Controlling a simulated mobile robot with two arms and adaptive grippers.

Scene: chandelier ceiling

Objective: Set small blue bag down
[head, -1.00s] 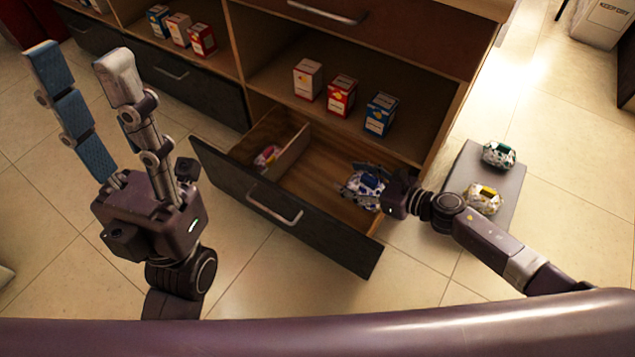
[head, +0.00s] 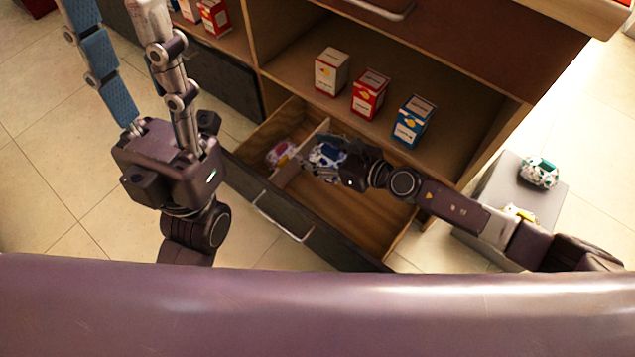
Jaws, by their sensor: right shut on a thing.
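The small blue bag (head: 326,153), white with a blue patch, is in my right gripper (head: 335,160) over the open drawer. The gripper is shut on it and partly hides it. The bag is by the drawer's divider (head: 306,143); I cannot tell whether it touches the drawer floor. The open drawer (head: 356,213) has a wooden inside and a dark front with a bar handle. A pink-and-white bag (head: 281,153) lies in the left compartment. My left gripper (head: 112,20) is raised at the left, its fingers apart and empty, tips cut off by the frame.
Boxes stand on the shelf above the drawer: white-and-red (head: 331,72), red (head: 369,94) and blue (head: 411,121). A grey platform (head: 497,190) at the right holds a green-and-white bag (head: 539,172) and a yellow one (head: 519,213), partly hidden by my arm.

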